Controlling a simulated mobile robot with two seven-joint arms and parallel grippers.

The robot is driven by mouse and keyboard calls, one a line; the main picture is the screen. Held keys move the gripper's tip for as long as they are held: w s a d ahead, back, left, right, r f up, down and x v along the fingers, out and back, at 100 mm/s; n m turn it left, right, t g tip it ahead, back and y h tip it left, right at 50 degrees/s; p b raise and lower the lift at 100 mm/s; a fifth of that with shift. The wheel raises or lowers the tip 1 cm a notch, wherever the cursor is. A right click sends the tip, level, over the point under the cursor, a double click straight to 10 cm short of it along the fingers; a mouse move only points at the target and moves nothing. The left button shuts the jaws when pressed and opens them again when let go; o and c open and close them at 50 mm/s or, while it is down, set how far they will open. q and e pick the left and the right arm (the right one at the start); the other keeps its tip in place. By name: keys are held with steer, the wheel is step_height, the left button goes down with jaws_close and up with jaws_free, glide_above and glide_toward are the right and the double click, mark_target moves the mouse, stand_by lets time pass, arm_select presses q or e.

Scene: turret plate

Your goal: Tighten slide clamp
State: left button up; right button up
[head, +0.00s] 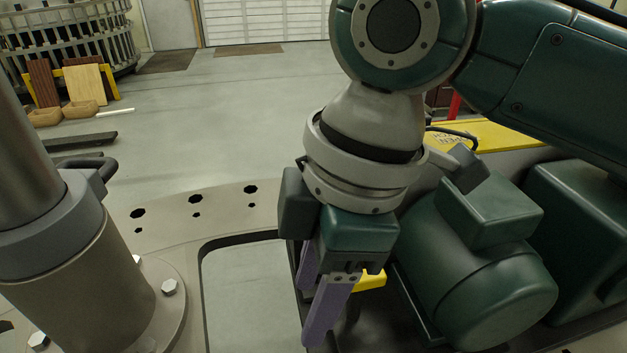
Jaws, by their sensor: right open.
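My right gripper (318,305) hangs down from my dark green and grey arm, with its two purple fingers apart and nothing seen between them. A small yellow piece (371,280) shows just right of the fingers, partly hidden behind the gripper; it may be part of the slide clamp, but I cannot tell. I cannot tell whether a finger touches it. A dark green motor (485,280) lies right of the gripper. The turret plate (245,215) is grey, with a large cut-out left of the fingers. My left gripper is out of view.
A thick grey post (85,250) with a collar and bolted foot stands at the left. A yellow lettered panel (485,136) lies behind the motor. Open floor stretches behind the plate, with wooden boards (85,85) at the far left.

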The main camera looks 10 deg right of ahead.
steer(key=w+d+r+n+h+b, duration=0.1)
steer(key=w+d+r+h, duration=0.15)
steer(key=w+d, duration=0.4)
glide_toward(356, 297)
steer(key=f, duration=0.3)
steer(key=w+f, duration=0.1)
steer(key=f, duration=0.1)
steer(key=shift+d+f, duration=0.1)
steer(key=shift+d, duration=0.15)
jaws_close()
